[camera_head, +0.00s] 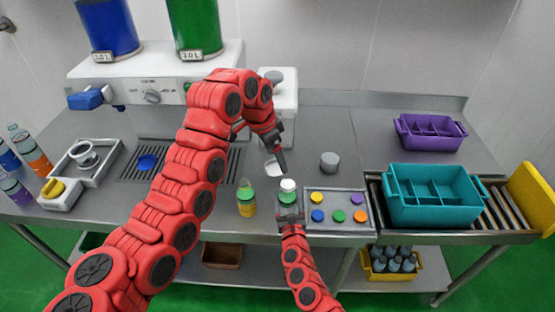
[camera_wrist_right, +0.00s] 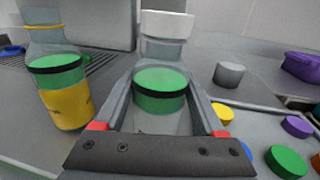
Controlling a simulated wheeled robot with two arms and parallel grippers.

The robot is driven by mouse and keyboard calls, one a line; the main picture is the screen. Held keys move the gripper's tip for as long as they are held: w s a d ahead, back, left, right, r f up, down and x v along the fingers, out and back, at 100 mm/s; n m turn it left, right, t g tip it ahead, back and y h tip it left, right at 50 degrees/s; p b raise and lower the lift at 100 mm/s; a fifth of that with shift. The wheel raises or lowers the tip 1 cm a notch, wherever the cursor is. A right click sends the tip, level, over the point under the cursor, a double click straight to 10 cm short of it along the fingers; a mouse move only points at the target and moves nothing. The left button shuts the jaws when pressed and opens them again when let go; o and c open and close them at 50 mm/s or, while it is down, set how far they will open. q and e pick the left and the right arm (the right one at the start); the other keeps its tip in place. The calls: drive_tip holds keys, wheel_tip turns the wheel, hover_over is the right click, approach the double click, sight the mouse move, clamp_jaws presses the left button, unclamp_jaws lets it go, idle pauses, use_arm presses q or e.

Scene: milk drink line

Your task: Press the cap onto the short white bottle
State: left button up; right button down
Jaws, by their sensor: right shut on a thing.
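The short bottle (camera_head: 288,198) is pale and see-through, with a green band and a white cap (camera_head: 288,184) on top. It stands upright at the counter's front, left of the tray of caps. In the right wrist view the bottle (camera_wrist_right: 160,92) is between my right fingers, and the white cap (camera_wrist_right: 166,24) sits level on its neck; I cannot tell how tightly. My right gripper (camera_head: 289,212) is shut on the bottle's body. My left gripper (camera_head: 280,158) points down behind the bottle, apart from the cap; its opening is unclear.
A yellow bottle with a green band (camera_head: 246,203) stands close on the left. A tray (camera_head: 335,193) of coloured discs is close on the right. Behind are a grey cylinder (camera_head: 329,162) and a small white piece (camera_head: 272,168). A teal crate (camera_head: 430,213) is at the right.

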unclamp_jaws()
drive_tip(key=shift+s, duration=0.1)
drive_tip(key=shift+s, duration=0.25)
drive_tip(key=s+d, duration=0.2)
drive_tip(key=s, duration=1.4)
drive_tip(key=shift+s+d, duration=0.25)
drive_tip(key=shift+d, duration=0.15)
